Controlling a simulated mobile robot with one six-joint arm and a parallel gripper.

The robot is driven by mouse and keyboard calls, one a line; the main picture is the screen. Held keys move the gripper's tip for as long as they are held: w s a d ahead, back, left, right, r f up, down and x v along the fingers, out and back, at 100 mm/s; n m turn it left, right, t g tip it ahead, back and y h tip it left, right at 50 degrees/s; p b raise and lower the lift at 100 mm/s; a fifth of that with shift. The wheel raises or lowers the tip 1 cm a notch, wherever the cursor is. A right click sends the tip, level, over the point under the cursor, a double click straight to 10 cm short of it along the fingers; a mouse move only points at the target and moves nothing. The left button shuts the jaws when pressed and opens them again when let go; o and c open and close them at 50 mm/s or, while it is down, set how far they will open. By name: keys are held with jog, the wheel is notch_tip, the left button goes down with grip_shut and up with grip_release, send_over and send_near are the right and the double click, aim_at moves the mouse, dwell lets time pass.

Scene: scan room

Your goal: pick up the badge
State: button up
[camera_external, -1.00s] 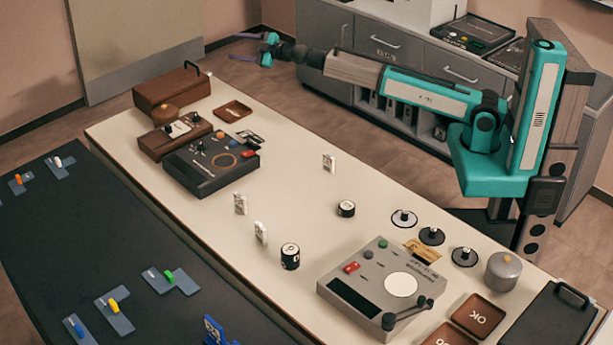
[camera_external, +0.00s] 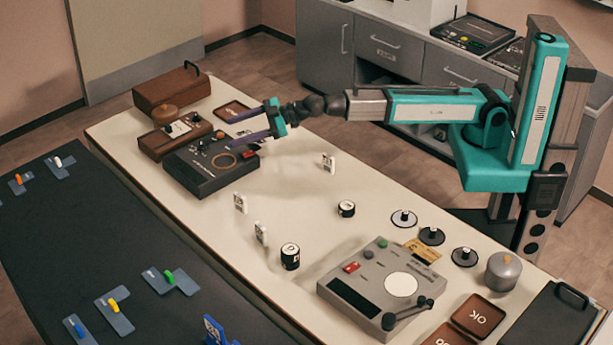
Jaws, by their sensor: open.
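A small dark card with a red part (camera_external: 252,147), which may be the badge, lies by the right edge of the black device at the table's far left. It is partly hidden behind my gripper. A tan printed card (camera_external: 422,250) lies by the grey device on the right; I cannot tell for certain which card is the badge. My gripper (camera_external: 234,131) is open, its two purple fingers apart and pointing left above the black device's right edge. I see nothing held between them.
The black device (camera_external: 208,168) and a brown tray (camera_external: 226,110) are close to my gripper. White upright tags (camera_external: 328,162) and black cylinders (camera_external: 290,256) stand mid-table. The grey device (camera_external: 375,290) is at the right.

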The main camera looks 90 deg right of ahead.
jog(key=s+a+f+g+y, duration=0.1)
jog(key=s+a, duration=0.3)
jog(key=a, duration=0.3)
jog(key=s+a+f+g+y, duration=0.15)
jog(key=s+a, duration=0.25)
jog(key=a, duration=0.4)
jog(key=n+g+y+p, duration=0.1)
jog(key=g+y+p, duration=0.1)
jog(key=y, duration=0.1)
send_near(261, 232)
jog(key=shift+h, duration=0.25)
jog(key=s+d, duration=0.1)
jog(key=d, duration=0.1)
jog(key=s+d, duration=0.1)
jog(key=d, duration=0.1)
jog(key=shift+s+r, duration=0.1)
jog(key=shift+s, duration=0.05)
jog(key=shift+a+t, duration=0.1)
jog(key=shift+t, duration=0.15)
jog(key=shift+x, duration=4.25)
jog(key=shift+w+a+f+p, duration=0.3)
jog(key=shift+w+a, duration=0.15)
jog(key=shift+a, duration=0.15)
jog(key=shift+w+a+f+p, duration=0.2)
jog(key=shift+w+a+p, duration=0.1)
jog(key=shift+w+a, duration=0.25)
jog(key=shift+x, duration=1.05)
